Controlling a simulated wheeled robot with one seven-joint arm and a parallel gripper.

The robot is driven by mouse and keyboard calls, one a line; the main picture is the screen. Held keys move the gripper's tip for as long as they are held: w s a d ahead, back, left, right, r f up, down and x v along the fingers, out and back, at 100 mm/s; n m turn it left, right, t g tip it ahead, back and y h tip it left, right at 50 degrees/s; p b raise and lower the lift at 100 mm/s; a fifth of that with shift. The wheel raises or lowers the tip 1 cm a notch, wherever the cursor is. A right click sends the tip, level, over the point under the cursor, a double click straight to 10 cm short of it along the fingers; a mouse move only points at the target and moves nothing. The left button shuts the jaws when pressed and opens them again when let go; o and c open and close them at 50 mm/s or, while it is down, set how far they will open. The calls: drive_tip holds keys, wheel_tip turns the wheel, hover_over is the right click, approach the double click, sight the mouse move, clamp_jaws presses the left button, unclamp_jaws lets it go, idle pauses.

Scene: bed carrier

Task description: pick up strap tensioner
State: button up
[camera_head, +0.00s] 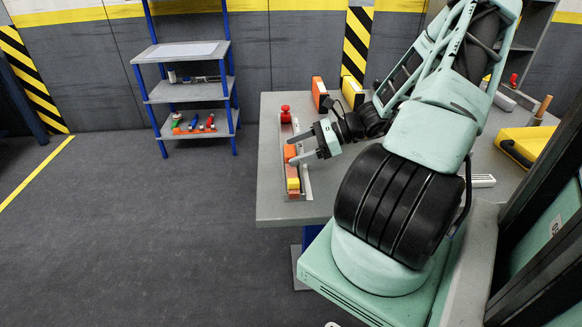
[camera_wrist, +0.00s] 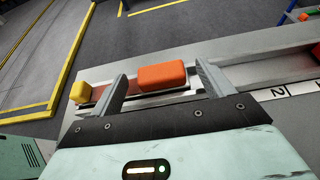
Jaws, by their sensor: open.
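No part is plainly marked as the strap tensioner, and I cannot tell which one it is. An orange block (camera_wrist: 162,76) lies on a narrow metal rail (camera_wrist: 240,76) in the wrist view, with a yellow block (camera_wrist: 79,91) to its left. In the head view the rail lies along the table's left side, with the yellow block (camera_head: 293,184) near its front end and a red knobbed part (camera_head: 286,114) at its far end. My gripper (camera_head: 297,147) is open over the rail. In the wrist view its fingers (camera_wrist: 160,80) appear on either side of the orange block, empty; contact cannot be told.
The grey table (camera_head: 275,212) also carries an orange upright block (camera_head: 318,92), a yellow one (camera_head: 353,92) and a yellow case (camera_head: 526,145). A blue-framed shelf (camera_head: 188,92) with small parts stands behind left. Floor left of the table is clear.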

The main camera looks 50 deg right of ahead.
drive_tip(key=shift+x, duration=0.85)
drive_tip(key=shift+c, duration=0.3)
drive_tip(key=c, duration=1.1)
drive_tip(key=shift+r, duration=0.1)
